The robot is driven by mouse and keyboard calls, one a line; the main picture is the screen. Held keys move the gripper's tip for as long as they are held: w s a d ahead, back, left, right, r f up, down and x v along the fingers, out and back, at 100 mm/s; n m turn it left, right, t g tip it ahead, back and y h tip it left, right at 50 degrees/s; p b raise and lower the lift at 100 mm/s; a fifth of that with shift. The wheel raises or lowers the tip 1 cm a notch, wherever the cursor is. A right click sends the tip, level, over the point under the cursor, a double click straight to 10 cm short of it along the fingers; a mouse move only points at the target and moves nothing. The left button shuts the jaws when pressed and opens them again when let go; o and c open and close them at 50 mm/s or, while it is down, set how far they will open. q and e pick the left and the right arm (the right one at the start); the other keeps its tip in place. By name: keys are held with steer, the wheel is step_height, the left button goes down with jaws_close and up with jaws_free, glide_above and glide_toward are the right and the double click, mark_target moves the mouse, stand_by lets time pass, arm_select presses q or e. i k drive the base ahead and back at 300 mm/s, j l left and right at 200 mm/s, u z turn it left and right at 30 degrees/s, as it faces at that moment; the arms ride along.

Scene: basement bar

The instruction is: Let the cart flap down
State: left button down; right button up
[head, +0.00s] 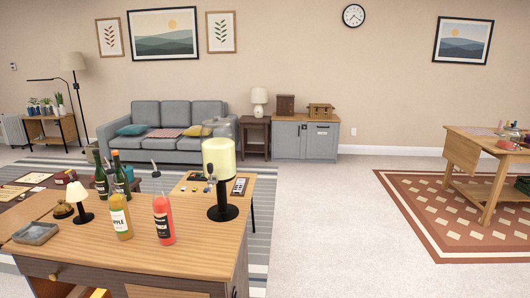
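A wooden cart-like table (494,189) stands at the far right on a patterned rug, cut off by the picture's edge. A plain wooden panel (461,153) hangs from its left end, angled down below the top. I cannot tell for sure that this is the cart of the task. A wooden cabinet (185,255) with a knobbed front stands close in front of me at the lower left. Neither of my grippers is in view.
The cabinet top holds a yellow bottle (121,215), a red bottle (164,216), a lamp (219,165) and a grey tray (36,233). A grey sofa (180,122) stands at the back. Pale floor (340,220) is clear between cabinet and rug (424,222).

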mark_target(34, 208)
steer(key=u, duration=1.55)
